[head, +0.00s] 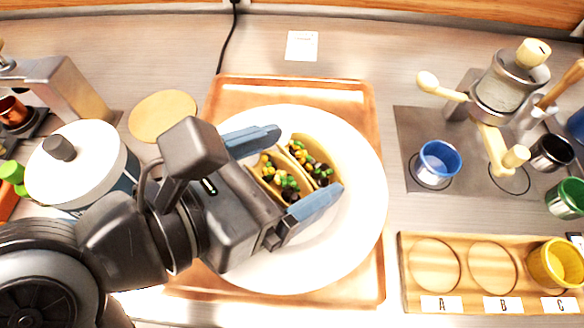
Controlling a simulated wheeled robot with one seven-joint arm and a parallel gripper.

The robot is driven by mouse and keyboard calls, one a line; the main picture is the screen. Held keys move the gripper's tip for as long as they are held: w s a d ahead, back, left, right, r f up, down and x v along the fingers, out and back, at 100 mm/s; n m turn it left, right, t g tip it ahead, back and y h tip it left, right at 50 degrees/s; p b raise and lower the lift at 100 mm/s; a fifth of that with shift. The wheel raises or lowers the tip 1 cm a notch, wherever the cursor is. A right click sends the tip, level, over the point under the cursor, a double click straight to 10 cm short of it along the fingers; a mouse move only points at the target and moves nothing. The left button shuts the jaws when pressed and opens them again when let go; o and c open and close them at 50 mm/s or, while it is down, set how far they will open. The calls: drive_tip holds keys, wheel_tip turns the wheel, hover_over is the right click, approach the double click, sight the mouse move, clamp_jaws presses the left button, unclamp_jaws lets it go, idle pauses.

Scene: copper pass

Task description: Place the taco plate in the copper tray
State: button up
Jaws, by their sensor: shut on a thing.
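The taco plate (362,215) is a large round white plate with two filled tacos (318,160) at its middle. It lies over the copper tray (380,285), a rectangular tray whose rim shows around the plate at the back, right and front. My gripper (308,160) reaches in from the left, with its blue fingers on either side of the tacos, and is shut on the taco plate. My gripper's body hides the plate's left part. I cannot tell whether the plate touches the tray floor or is held just above it.
A white-lidded pot (75,165) and a round tan disc (162,115) are at left. At right, a blue cup (437,163) stands by a grinder (508,85). A wooden holder (465,292) marked A, B, C has a yellow cup (555,263) at C. A white card (301,46) lies behind.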

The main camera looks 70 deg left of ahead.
sight(285, 183)
drive_tip(key=shift+a+f, duration=0.25)
drive_tip(key=shift+a, duration=0.25)
drive_tip(key=shift+f, duration=1.95)
drive_tip(key=o, duration=1.5)
drive_tip(key=shift+f, duration=0.15)
drive_tip(key=shift+c, duration=0.2)
drive_tip(key=v, duration=1.2)
